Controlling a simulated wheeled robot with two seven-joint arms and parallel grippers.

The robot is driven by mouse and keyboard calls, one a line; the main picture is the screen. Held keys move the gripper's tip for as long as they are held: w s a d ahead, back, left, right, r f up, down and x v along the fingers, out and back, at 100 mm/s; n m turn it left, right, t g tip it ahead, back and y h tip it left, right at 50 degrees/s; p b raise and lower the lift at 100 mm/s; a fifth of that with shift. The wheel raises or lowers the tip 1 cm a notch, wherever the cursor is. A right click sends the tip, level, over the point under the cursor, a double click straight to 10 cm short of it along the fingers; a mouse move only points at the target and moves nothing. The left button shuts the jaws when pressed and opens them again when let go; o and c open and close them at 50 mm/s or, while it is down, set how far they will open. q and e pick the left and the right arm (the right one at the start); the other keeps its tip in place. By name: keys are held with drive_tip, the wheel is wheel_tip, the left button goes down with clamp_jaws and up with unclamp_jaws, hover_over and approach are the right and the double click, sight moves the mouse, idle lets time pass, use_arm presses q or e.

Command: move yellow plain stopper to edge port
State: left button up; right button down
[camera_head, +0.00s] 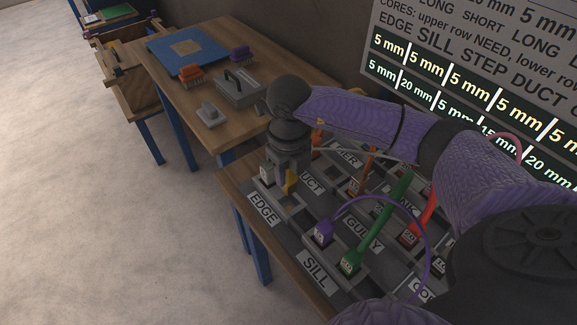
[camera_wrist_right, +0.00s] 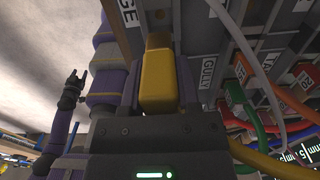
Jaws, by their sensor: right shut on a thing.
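The yellow stopper (camera_wrist_right: 158,82) is held upright between the fingers of my right gripper (camera_head: 287,178), which is shut on it. In the head view a strip of the yellow stopper (camera_head: 290,182) shows beside a finger. The gripper is above the far left end of the panel, close behind the EDGE label (camera_head: 263,209). A square opening (camera_head: 290,202) shows just below the stopper, by that label. I cannot tell whether the stopper's end touches the port. My left gripper (camera_wrist_right: 76,78) shows small in the right wrist view, fingers apart and empty.
The panel carries several cabled plugs: purple (camera_head: 322,232), green (camera_head: 350,260) and red (camera_head: 409,235). A purple cable (camera_head: 385,198) arches over it. A second table (camera_head: 165,80) behind holds a blue board (camera_head: 187,47), a grey box (camera_head: 240,88) and brushes.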

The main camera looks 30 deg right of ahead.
sight(289, 182)
wheel_tip(289, 182, down, 3)
drive_tip(key=shift+f+b, duration=0.15)
drive_tip(key=shift+b, duration=0.8)
idle(0.6)
drive_tip(key=shift+f+b, duration=1.3)
drive_tip(key=shift+f, duration=0.75)
drive_tip(key=shift+c, duration=1.2)
unclamp_jaws()
wheel_tip(289, 182, up, 10)
drive_tip(key=shift+r+p, duration=0.1)
drive_tip(key=shift+p, duration=1.15)
